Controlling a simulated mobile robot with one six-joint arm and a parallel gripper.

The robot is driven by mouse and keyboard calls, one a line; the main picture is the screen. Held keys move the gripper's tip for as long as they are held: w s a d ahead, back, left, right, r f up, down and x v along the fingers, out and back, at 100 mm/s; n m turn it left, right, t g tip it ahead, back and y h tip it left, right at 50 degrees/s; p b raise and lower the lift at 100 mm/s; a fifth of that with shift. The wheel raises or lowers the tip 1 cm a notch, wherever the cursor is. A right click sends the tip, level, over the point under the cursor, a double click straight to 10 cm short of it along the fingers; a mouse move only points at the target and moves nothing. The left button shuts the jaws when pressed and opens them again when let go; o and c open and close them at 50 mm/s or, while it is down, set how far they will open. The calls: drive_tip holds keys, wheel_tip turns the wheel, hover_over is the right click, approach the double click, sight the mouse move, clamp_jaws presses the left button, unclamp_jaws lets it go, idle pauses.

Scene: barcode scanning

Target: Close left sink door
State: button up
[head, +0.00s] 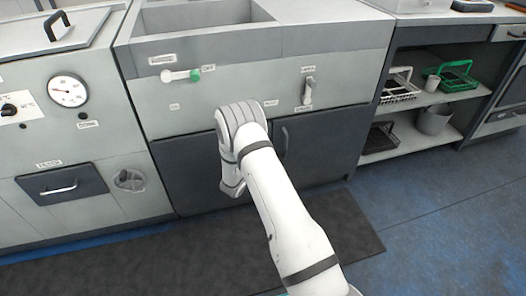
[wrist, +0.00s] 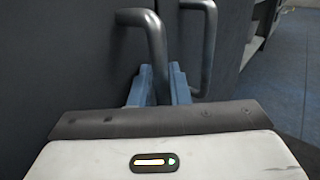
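The left sink door (head: 185,172) is a dark grey panel under the sink. In the head view it looks nearly flush with the front, though my arm hides part of it. Its curved metal handle (wrist: 154,40) shows in the wrist view. My gripper (wrist: 159,72) has its two blue fingers on either side of the handle's upright bar, close against it, and looks shut on it. In the head view my arm hides the gripper and this handle.
The right sink door (head: 325,145) is beside it, with its own handle (head: 285,141) close to the right of my gripper. A dark mat (head: 340,225) lies on the blue floor in front. An open shelf (head: 420,140) holding racks and a bucket stands at the right.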

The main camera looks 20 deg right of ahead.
drive_tip(key=shift+a, duration=0.2)
drive_tip(key=p+v, duration=0.2)
drive_tip(key=v, duration=0.5)
drive_tip(key=shift+s+a, duration=0.2)
drive_tip(key=shift+s, duration=0.05)
